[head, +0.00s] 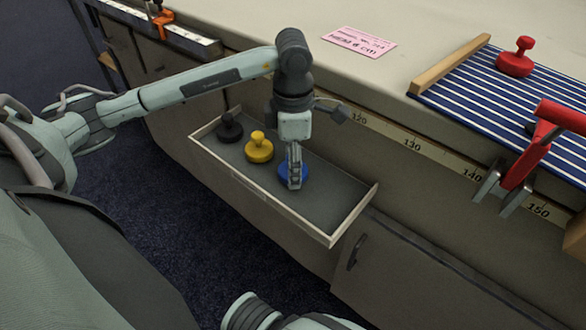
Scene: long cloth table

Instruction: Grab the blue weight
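The blue weight (304,175) sits in an open drawer (346,225) below the table's edge, right of the yellow weight (259,149) and the black weight (229,129). My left gripper (295,185) points straight down over the blue weight. Its fingers are seen nearly edge-on and cover the middle of the weight, hiding its knob. I cannot tell whether they are closed on it. The weight appears to rest on the drawer floor. My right gripper is out of view.
A red weight (516,58) stands on a blue striped cloth (460,90) with a wooden edge strip. A red clamp (522,160) grips the table edge at the right, an orange one (160,18) at the far left. A pink card (359,41) lies on the table. The drawer's right part is empty.

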